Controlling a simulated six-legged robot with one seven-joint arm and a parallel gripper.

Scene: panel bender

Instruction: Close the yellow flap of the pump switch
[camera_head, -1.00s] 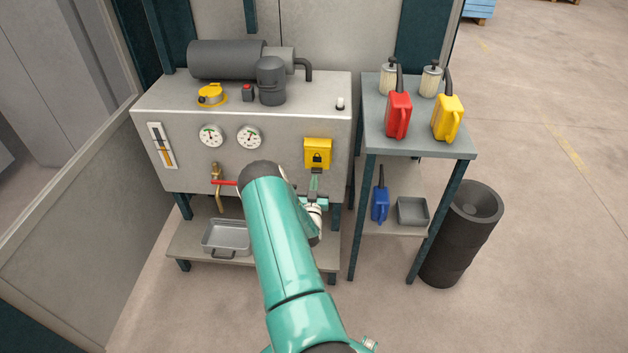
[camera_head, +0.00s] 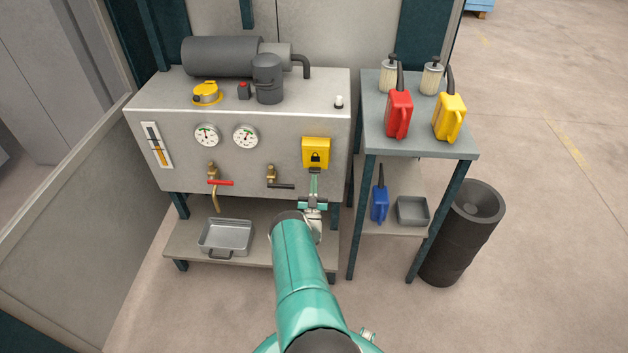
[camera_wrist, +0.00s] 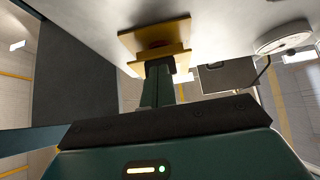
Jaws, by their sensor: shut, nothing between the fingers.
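The yellow flap (camera_head: 316,147) of the pump switch, marked with a dark padlock, is at the right of the grey cabinet's front. From below, in the wrist view, a yellow plate (camera_wrist: 150,36) lies against the panel, with a smaller yellow part and a reddish-brown shape by it. My gripper (camera_head: 315,173) is just under the flap, fingers pointing up at it. It also shows in the wrist view (camera_wrist: 158,66), shut and empty, its tips at the yellow part. I cannot tell whether they touch it, or how far the flap stands open.
Left of the flap are two gauges (camera_head: 245,136), a red-handled tap (camera_head: 219,182) and a black-handled tap (camera_head: 280,184). A metal tray (camera_head: 227,236) sits on the low shelf. To the right stands a side table (camera_head: 415,146) with red and yellow cans. The floor in front is open.

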